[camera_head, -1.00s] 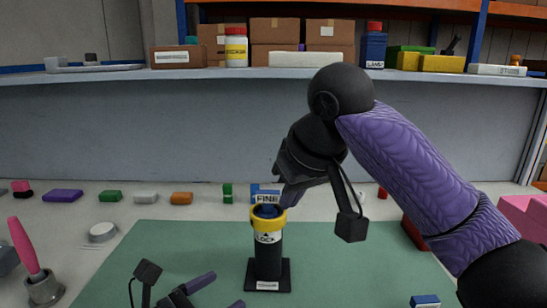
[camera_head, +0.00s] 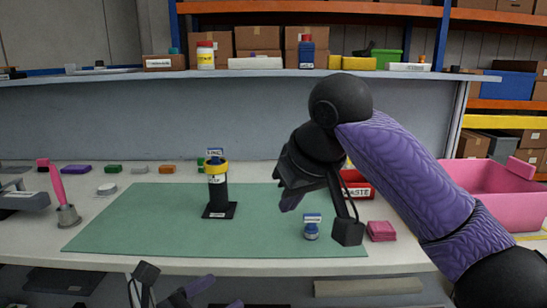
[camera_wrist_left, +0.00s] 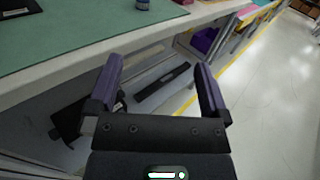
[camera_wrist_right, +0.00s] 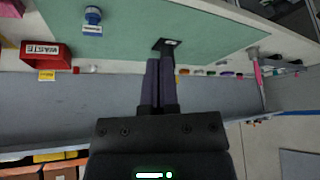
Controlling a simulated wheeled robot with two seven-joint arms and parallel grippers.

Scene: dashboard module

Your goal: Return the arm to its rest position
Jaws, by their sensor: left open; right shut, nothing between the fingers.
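My right gripper (camera_head: 288,198) hangs in the air over the right part of the green mat (camera_head: 120,221), its fingers pressed together and empty. In the right wrist view its fingers (camera_wrist_right: 159,68) lie side by side with nothing between them. My left gripper (camera_head: 214,296) is at the bottom of the head view, in front of the table's front edge. In the left wrist view its fingers (camera_wrist_left: 158,68) are wide apart and empty.
A blue-and-white labelled piece (camera_head: 312,228) stands on the mat's right part. A red waste bin (camera_head: 357,186), pink blocks (camera_head: 381,231) and a pink crate (camera_head: 490,187) are at the right. A pink-handled tool in a cup (camera_head: 66,213) stands left. The floor (camera_wrist_left: 262,100) shows open room.

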